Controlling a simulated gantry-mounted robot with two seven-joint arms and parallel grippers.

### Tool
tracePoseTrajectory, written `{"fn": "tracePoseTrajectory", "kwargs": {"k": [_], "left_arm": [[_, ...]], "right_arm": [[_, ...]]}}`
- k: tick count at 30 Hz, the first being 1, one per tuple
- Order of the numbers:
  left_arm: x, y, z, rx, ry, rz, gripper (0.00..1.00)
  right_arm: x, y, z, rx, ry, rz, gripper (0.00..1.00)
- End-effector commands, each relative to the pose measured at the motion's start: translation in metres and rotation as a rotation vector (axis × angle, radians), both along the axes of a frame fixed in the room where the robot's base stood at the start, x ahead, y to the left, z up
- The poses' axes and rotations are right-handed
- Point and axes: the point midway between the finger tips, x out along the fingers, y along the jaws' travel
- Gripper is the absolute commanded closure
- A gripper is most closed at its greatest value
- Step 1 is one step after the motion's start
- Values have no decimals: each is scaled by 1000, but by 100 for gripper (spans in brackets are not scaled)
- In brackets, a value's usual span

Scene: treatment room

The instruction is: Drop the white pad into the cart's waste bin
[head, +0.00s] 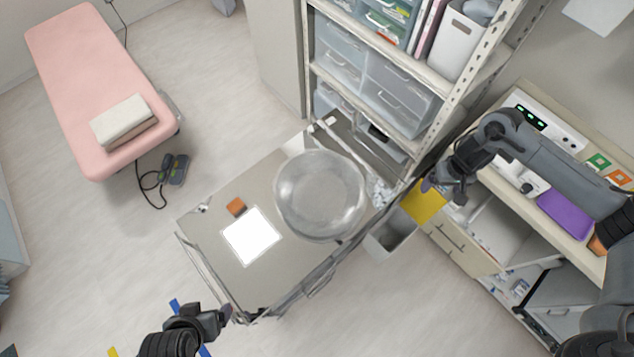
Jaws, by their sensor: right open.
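The white pad (251,236) lies flat on the top of the metal cart (205,236), left of a large clear round bowl (320,195). The cart's grey waste bin (392,238) hangs at the cart's right end, and its opening shows. My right gripper (432,186) is open and empty, above and right of the bin, over a yellow square piece (425,203). My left gripper (226,314) is just outside the cart's front left corner, below the pad in the picture. Whether its jaws are open cannot be made out.
A shelf rack (375,75) with drawers stands behind the cart. A counter (552,225) with a purple item is at the right. A pink treatment bed (85,75) with folded towels is far left.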

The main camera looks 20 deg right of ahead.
Motion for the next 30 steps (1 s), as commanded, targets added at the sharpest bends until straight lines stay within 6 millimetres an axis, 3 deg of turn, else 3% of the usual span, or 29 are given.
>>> {"fn": "tracePoseTrajectory", "kwargs": {"k": [7, 22, 26, 30], "left_arm": [[0, 2, -1, 8, 0, -6, 12], [0, 2, 0, 7, 0, -4, 12], [0, 0, 2, 1, 0, -1, 12], [0, -1, 8, -4, 1, 3, 12]], "right_arm": [[0, 0, 19, 0, 0, 0, 8], [-2, 0, 19, 0, 4, -1, 8], [-17, 4, 7, 6, 41, 3, 8], [-51, 35, -25, 60, 125, 23, 8]]}}
